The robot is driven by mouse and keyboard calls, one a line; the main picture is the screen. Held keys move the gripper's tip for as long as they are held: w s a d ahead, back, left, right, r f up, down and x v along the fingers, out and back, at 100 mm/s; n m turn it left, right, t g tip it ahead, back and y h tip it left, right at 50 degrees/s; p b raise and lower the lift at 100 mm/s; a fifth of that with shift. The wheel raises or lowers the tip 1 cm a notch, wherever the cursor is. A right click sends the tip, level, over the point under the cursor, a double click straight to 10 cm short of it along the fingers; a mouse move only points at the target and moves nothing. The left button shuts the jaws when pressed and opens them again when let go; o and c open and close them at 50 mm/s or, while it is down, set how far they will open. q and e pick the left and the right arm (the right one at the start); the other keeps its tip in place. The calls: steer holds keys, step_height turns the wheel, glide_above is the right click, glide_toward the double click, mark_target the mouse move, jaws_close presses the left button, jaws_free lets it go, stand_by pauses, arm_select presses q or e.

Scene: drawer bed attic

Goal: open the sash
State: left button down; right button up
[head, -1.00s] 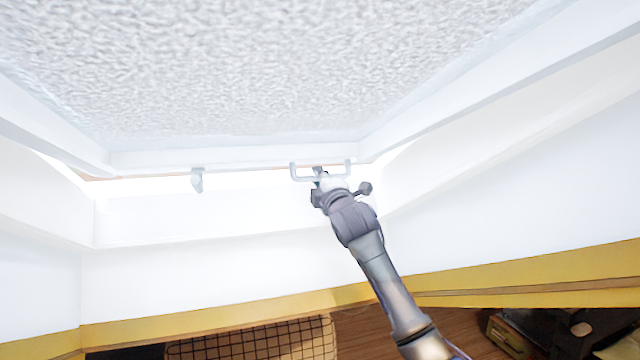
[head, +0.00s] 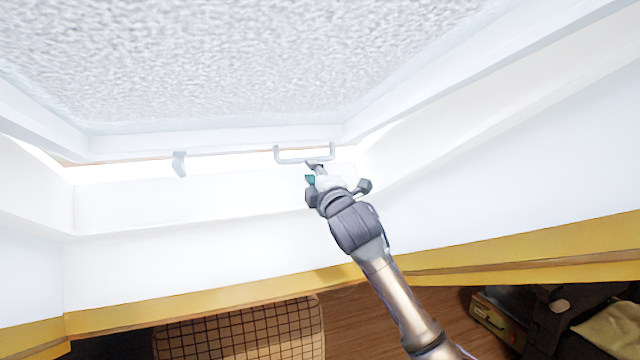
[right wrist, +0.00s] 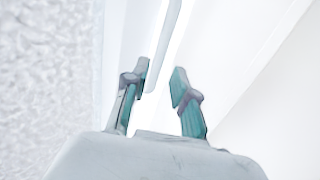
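The sash (head: 230,141) is a white frame around a textured pane and fills the top of the head view. A bright gap shows along its lower edge. A pale U-shaped handle (head: 290,161) sits on that edge. My right gripper (head: 316,172) is just below the handle's right part. In the right wrist view, my right gripper (right wrist: 160,75) has its two teal-lined fingers apart. The pale handle bar (right wrist: 168,40) runs down into the space between the fingertips, nearer the left finger. Contact cannot be told. My left gripper is not in view.
A small white catch (head: 179,164) hangs from the sash edge left of the handle. White sloping reveal walls (head: 480,190) surround the opening. A yellow wooden ledge (head: 200,304) lies below, with a checked basket (head: 240,332) and a case (head: 493,318) beneath.

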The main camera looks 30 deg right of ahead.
steer(key=v, duration=0.5)
steer(key=shift+s, duration=0.1)
stand_by(0.3)
